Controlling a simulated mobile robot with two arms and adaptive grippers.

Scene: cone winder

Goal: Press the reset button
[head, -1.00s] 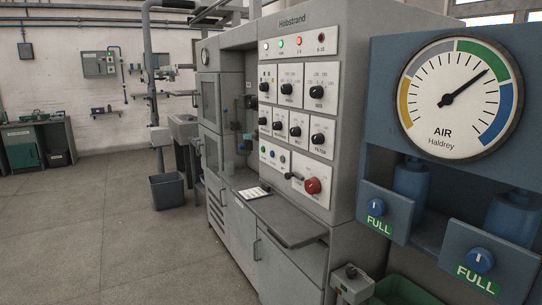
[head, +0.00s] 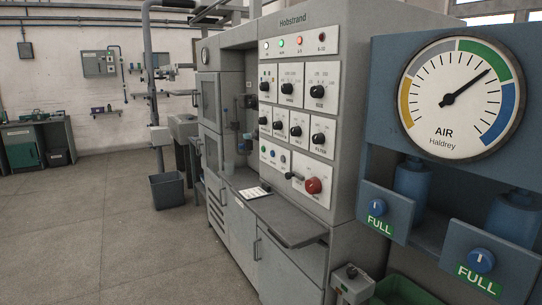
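The grey Hobstrand machine (head: 342,150) stands at centre right with its control panel facing left. Low on the panel is a row of small push buttons, with a green button (head: 263,149) and a blue button (head: 273,154) among them. Their labels are too small to read, so I cannot tell which is the reset button. A large red knob (head: 313,185) and a dark lever handle (head: 293,176) sit to the right of the buttons. Several black rotary knobs are above. Neither of my grippers is in view.
A grey shelf (head: 283,216) juts out below the panel, with a white card (head: 254,192) on it. A blue unit with an AIR gauge (head: 460,98) stands close at right. A dark bin (head: 167,190) stands left of the machine. The floor (head: 110,240) at left is clear.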

